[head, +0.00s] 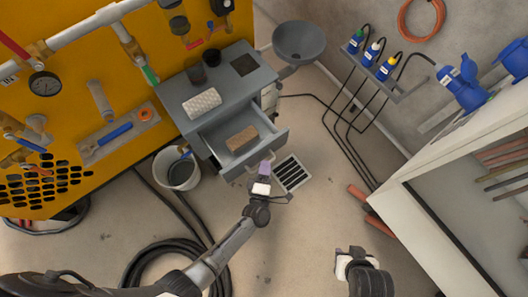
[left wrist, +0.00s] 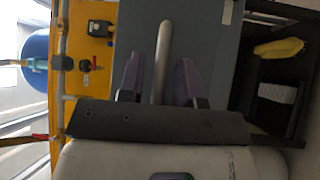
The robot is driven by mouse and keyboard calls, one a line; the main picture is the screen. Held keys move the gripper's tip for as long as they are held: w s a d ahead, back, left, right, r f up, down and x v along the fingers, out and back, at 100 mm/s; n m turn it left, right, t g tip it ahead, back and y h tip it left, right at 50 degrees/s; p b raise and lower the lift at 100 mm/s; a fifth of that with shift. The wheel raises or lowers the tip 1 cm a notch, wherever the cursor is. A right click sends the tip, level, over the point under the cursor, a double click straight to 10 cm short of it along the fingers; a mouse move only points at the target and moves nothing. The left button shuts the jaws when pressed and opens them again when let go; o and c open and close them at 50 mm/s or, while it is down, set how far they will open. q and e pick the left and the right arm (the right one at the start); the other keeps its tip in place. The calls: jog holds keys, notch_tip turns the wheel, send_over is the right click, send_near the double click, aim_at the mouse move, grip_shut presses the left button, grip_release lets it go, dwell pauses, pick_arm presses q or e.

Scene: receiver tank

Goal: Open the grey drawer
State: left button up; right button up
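The grey drawer (head: 268,142) is pulled out of the grey cabinet (head: 248,85), and a brown block (head: 242,139) lies inside it. My left gripper (head: 264,168) is at the outer side of the drawer front. In the left wrist view, its two purple fingers (left wrist: 159,80) stand apart on either side of the metal bar handle (left wrist: 163,50) on the grey front panel (left wrist: 206,45). Gaps show between the fingers and the bar. My right gripper (head: 350,262) is low at the right, away from the drawer; its fingers are not clear.
A white patterned cloth (head: 202,103) and dark containers stand on the cabinet. A bucket (head: 177,170) stands left of the drawer, and a floor grate (head: 292,174) lies in front. A dark compartment in the left wrist view holds a yellow item (left wrist: 279,48). A white cabinet (head: 405,212) stands right.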

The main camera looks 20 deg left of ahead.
pick_arm(q)
jog(key=shift+o, duration=0.4)
jog(key=shift+s, duration=0.1)
jog(key=s+d+f+p, duration=0.1)
jog(key=s+p, duration=0.2)
jog(key=s, duration=1)
jog(key=shift+s+d+f, duration=0.25)
jog(key=shift+f, duration=0.15)
